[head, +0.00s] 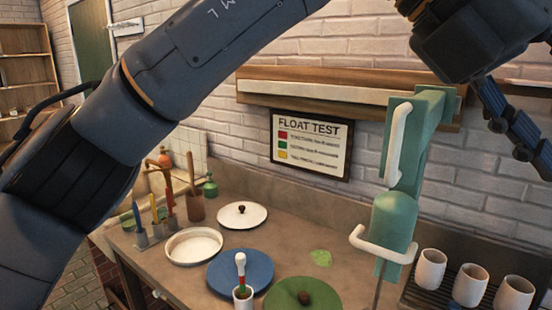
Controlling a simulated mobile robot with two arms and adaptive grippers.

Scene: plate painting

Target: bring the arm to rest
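My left arm (150,95) crosses the view from the lower left to the top edge, and its gripper is outside the frame. A dark part of my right arm (470,40) hangs in from the top right. A dark blue ribbed piece of my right gripper (515,125) shows below it at the right edge; the opening between its fingers cannot be seen. Nothing held is visible there. Both arms are above the worktop (335,240), apart from the things on it.
A tall green stand (408,180) with white handles rises close to my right arm. Several white cups (430,270) stand at the right.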

